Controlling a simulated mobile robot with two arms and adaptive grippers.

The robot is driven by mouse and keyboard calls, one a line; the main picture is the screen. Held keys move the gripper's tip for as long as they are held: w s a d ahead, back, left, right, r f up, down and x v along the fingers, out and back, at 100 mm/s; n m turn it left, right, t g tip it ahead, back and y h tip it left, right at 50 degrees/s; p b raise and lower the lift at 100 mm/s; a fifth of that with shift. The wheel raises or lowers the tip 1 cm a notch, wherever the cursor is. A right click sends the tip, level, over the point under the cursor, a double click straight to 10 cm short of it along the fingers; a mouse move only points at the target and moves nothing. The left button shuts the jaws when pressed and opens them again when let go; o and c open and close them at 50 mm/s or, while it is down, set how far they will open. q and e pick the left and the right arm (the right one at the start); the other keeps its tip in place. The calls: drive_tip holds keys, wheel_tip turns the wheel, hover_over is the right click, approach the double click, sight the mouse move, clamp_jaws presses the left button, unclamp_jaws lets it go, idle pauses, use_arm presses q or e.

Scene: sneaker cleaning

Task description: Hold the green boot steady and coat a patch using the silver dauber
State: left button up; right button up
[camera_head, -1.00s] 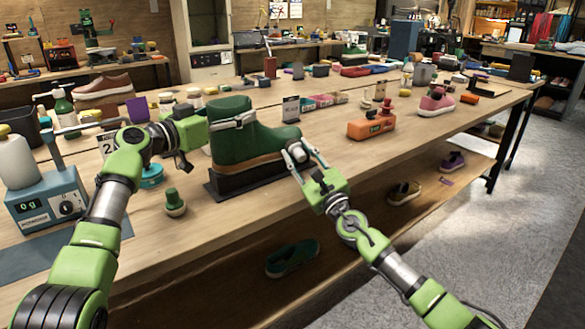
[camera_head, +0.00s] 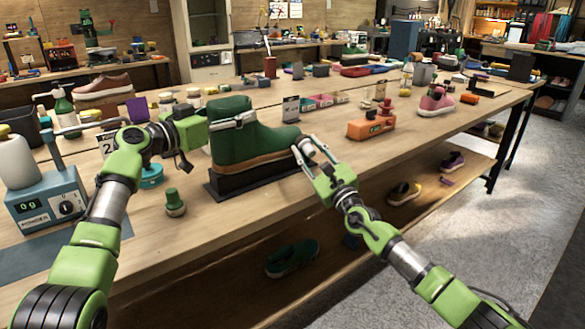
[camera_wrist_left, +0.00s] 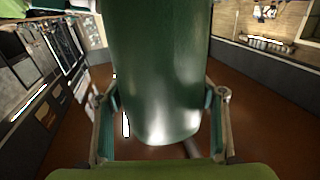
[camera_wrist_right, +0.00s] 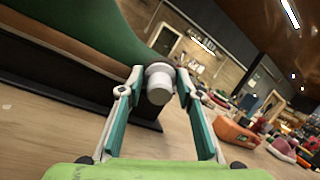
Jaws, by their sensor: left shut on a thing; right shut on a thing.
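The green boot (camera_head: 252,145) stands upright on a black block (camera_head: 247,184) near the front of the bench, toe to the right. My left gripper (camera_head: 233,120) is shut on the boot's shaft; the shaft (camera_wrist_left: 158,70) fills the middle of the left wrist view. My right gripper (camera_head: 308,146) is shut on the silver dauber (camera_wrist_right: 159,82), a short pale cylinder, just beyond the boot's toe. In the right wrist view the dauber sits close by the toe; whether they touch I cannot tell.
A green-capped jar (camera_head: 175,204) stands in front of the boot. A blue scale (camera_head: 48,202) is at left, an orange box (camera_head: 371,127) to the right. A pink shoe (camera_head: 436,102) is further right. Bare bench lies between the boot and the orange box.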

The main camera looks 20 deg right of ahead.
drive_tip(key=shift+a, duration=0.1)
drive_tip(key=shift+s+a, duration=0.45)
drive_tip(key=shift+a, duration=0.65)
drive_tip(key=shift+s+a, duration=0.4)
drive_tip(key=shift+a, duration=0.75)
drive_tip(key=shift+s+a, duration=0.45)
drive_tip(key=shift+a, duration=0.65)
drive_tip(key=shift+s+a, duration=0.1)
drive_tip(key=shift+a, duration=0.15)
drive_tip(key=shift+s+a, duration=0.3)
drive_tip(key=shift+a, duration=0.6)
drive_tip(key=shift+s+a, duration=0.25)
drive_tip(key=shift+a, duration=0.6)
drive_tip(key=shift+s+a, duration=0.35)
drive_tip(key=shift+a, duration=0.55)
drive_tip(key=shift+s+a, duration=0.35)
drive_tip(key=shift+a, duration=0.55)
